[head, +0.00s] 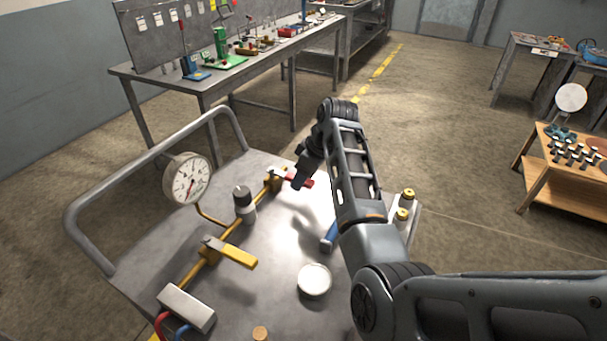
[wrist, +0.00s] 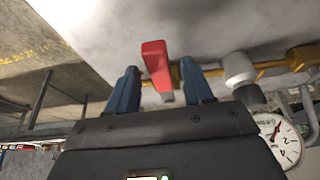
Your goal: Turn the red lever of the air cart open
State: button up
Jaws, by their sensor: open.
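The red lever (head: 301,181) is on the brass pipe (head: 229,229) at the far end of the cart (head: 140,268), partly hidden by my gripper in the head view. In the wrist view the red lever (wrist: 156,62) stands between the two blue fingers of my gripper (wrist: 160,85). The fingers are open, with a gap to the lever on both sides. A yellow lever (head: 238,255) sits nearer on the same pipe. A gauge (head: 188,179) stands at the cart's left side.
A grey and white cylinder (head: 243,202) rises beside the pipe between the levers. A workbench (head: 215,82) is behind.

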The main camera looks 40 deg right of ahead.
grip_shut()
dwell(0.3)
dwell(0.3)
